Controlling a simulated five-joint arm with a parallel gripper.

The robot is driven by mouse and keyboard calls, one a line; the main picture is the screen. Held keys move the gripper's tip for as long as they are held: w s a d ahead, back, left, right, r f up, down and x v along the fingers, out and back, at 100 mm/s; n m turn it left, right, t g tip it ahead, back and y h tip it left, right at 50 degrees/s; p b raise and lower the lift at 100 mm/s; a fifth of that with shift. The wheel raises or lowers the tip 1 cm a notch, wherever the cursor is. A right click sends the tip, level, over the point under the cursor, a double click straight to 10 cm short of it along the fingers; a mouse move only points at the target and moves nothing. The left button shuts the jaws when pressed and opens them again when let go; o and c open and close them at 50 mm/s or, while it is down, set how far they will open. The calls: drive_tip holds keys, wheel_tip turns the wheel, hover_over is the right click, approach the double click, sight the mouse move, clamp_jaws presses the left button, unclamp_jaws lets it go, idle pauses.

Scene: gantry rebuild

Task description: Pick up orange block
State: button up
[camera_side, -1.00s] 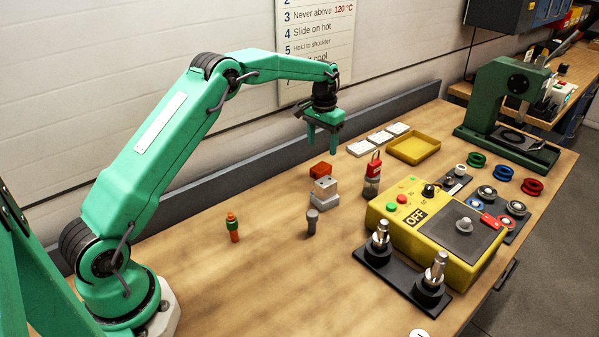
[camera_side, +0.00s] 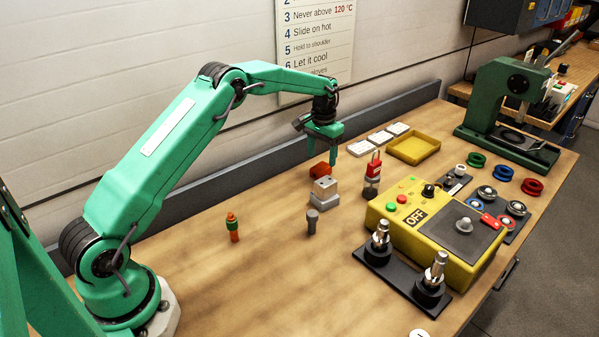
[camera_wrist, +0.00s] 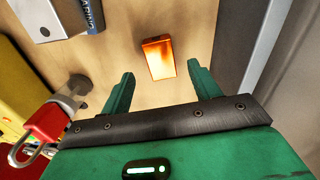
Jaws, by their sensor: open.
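I cannot tell the exact height of the fingertips over the block.
A red padlock (camera_side: 373,167) on a small post is to the right. A yellow tray (camera_side: 413,148) and white boxes lie further right.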

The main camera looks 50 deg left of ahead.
sight(321, 167)
drive_tip(key=shift+f, duration=2.5)
drive_tip(key=shift+r, duration=0.1)
drive_tip(key=c, duration=1.2)
drive_tip(key=shift+o, duration=0.2)
drive_tip(key=shift+r, duration=0.15)
drive_tip(key=shift+r, duration=0.6)
drive_tip(key=r, duration=0.3)
drive_tip(key=shift+d, duration=0.2)
drive_tip(key=s+d+r, duration=0.4)
drive_tip(key=d+r, duration=0.2)
drive_tip(key=d, duration=0.4)
drive_tip(key=shift+d+r, duration=0.25)
drive_tip(key=shift+d, duration=0.05)
